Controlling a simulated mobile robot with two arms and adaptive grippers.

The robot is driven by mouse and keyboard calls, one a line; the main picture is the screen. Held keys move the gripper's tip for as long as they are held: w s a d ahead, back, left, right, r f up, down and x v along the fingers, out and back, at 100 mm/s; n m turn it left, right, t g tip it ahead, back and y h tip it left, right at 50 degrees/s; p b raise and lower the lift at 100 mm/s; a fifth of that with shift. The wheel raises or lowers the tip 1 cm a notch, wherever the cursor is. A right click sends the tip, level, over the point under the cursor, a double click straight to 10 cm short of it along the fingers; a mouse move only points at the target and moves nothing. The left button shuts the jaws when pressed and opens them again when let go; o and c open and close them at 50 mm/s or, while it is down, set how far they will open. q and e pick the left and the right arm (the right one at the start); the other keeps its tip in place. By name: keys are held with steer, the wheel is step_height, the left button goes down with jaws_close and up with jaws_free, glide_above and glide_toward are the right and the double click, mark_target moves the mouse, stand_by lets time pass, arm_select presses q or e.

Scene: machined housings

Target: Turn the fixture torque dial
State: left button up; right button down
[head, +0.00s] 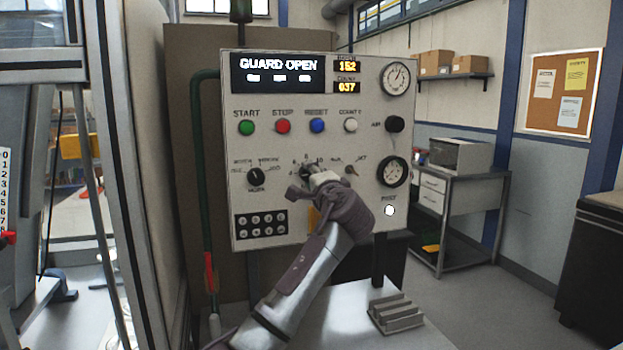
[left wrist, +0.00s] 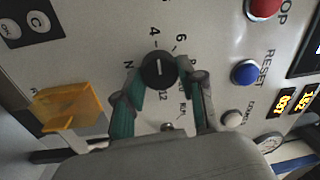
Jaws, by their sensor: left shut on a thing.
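The torque dial (left wrist: 159,69) is a round black knob with a white pointer line, ringed by numbers such as 4, 6 and 12, on the pale control panel (head: 260,220). In the left wrist view the line points up, roughly between 4 and 6. My left gripper (left wrist: 165,78) has its two green-padded fingers on either side of the knob, shut on it. In the head view my left gripper (head: 308,180) reaches up to the panel from below and largely covers the dial. My right gripper is not in view.
A black mode knob (head: 255,177) sits left of the dial, and a small selector (head: 351,170) right. Green, red, blue and white buttons line up above. A yellow cover (left wrist: 68,108) stands out from the panel close by. A ridged metal block (head: 396,313) rests on the surface below.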

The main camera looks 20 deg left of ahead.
arm_select(q)
steer(key=shift+f, duration=0.15)
steer(key=o, duration=1.1)
steer(key=shift+o, duration=0.2)
steer(key=r+v, duration=0.1)
steer(key=v, duration=1.1)
steer(key=shift+f, duration=0.4)
